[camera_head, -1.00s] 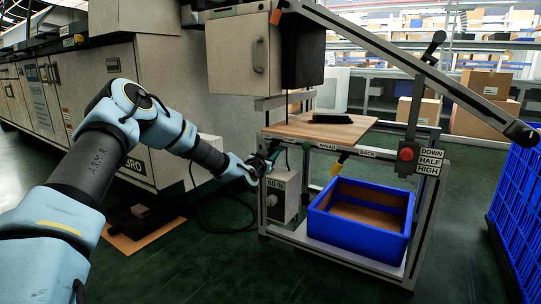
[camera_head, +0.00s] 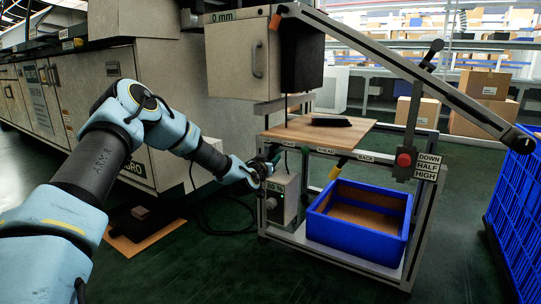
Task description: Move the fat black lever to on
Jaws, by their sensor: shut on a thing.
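The fat black lever (camera_head: 275,158) is at the left front corner of a small metal cart, above a grey control box (camera_head: 283,200). It is mostly hidden by my gripper, and its exact angle is hard to tell. My gripper (camera_head: 266,166) reaches in from the left and is shut on this lever. The on and off marks cannot be read from here.
A black-and-yellow lever (camera_head: 339,169) hangs at the cart's front edge, near AHEAD and BACK labels. A blue bin (camera_head: 358,240) sits on the lower shelf. A red knob (camera_head: 404,160) is on the right post. A long grey bar (camera_head: 400,70) slopes overhead.

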